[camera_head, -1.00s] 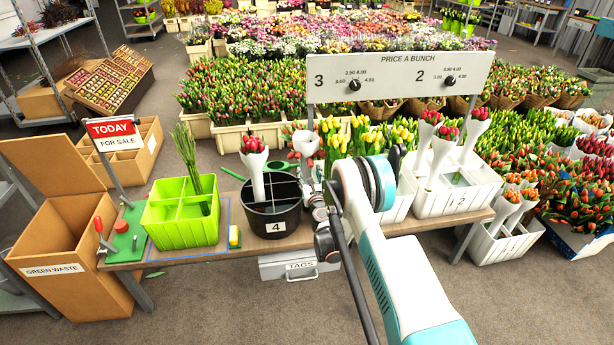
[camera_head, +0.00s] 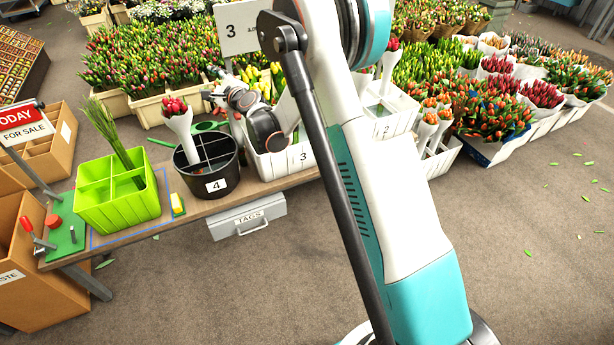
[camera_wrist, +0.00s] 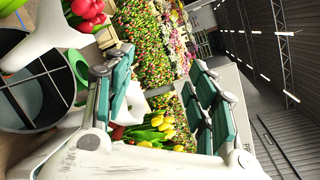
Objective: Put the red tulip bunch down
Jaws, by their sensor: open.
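The red tulip bunch (camera_head: 177,110), in a white wrap, stands tilted in the left part of the black bucket marked 4 (camera_head: 217,186). In the wrist view its red heads (camera_wrist: 88,10) and white wrap (camera_wrist: 45,35) show at the top left, over the bucket's dark compartments (camera_wrist: 40,98). My gripper (camera_head: 220,92) is to the right of the bunch's heads in the head view, apart from them. In the wrist view the jaws of my gripper (camera_wrist: 155,85) are wide apart with nothing held between them. The lower end of the bunch is hidden inside the bucket.
White crate 3 (camera_head: 290,160) with yellow tulips (camera_head: 262,82) is close on the right. A green ring (camera_wrist: 78,70) lies beside the bucket.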

